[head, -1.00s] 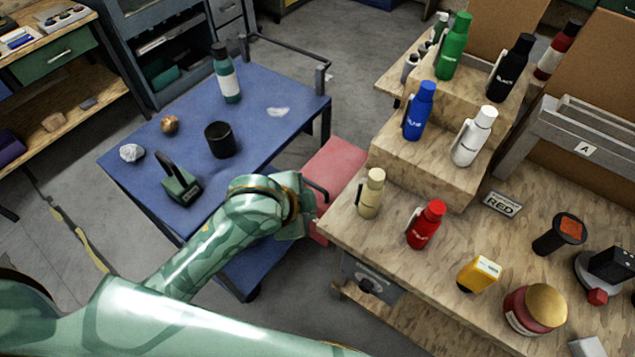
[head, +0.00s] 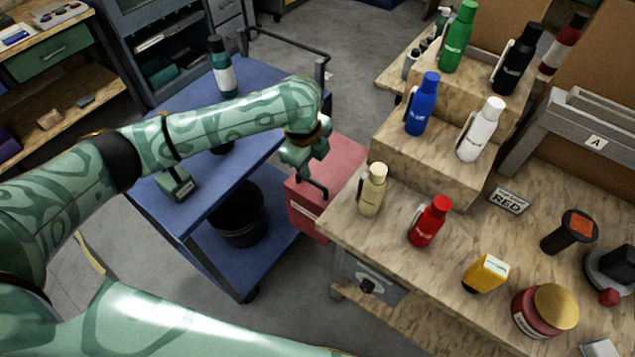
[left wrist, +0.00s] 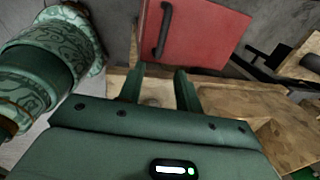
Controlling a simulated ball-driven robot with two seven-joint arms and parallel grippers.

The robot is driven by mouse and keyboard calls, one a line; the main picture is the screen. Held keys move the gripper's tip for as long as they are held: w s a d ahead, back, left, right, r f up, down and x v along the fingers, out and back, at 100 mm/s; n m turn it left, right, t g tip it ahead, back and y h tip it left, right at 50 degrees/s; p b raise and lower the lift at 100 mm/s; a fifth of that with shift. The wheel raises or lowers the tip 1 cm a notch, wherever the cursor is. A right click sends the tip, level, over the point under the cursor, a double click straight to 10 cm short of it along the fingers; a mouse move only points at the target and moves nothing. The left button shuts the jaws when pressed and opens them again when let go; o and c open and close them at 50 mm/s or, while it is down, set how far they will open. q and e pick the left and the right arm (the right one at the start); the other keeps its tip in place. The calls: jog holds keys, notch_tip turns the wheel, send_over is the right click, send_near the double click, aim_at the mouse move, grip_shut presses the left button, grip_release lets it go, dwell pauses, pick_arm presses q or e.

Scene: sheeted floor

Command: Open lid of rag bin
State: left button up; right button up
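The rag bin is a red box (head: 345,160) on the floor between the blue cart and the wooden bench. Its red lid looks closed, with a black bar handle (head: 316,190) near the left edge. My left gripper (head: 308,165) is just above and behind the handle in the head view, partly hidden by its own wrist. In the left wrist view the lid (left wrist: 208,35) and the handle (left wrist: 162,32) lie beyond the fingertips. The two fingers (left wrist: 160,75) are apart with nothing between them, and the handle is not between them. My right gripper is not in view.
The wooden bench (head: 400,265) with several bottles stands close on the bin's right. The blue cart (head: 270,150) stands on its left, with a black bucket (head: 238,222) on the lower shelf. Grey floor shows in the narrow gap before the bin.

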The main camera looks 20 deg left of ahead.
aim_at(318, 184)
pick_arm(q)
jog(key=f+b, duration=0.1)
jog(key=f, duration=0.2)
jog(key=w+f+b, duration=0.1)
jog(key=f, duration=0.2)
jog(key=f+b, duration=0.2)
jog(key=f, duration=0.1)
jog(key=shift+w+d+f, duration=0.25)
jog(key=shift+w+d, duration=0.1)
jog(key=shift+w, duration=0.05)
jog(key=shift+c, duration=0.3)
jog(key=shift+r, duration=0.1)
grip_shut()
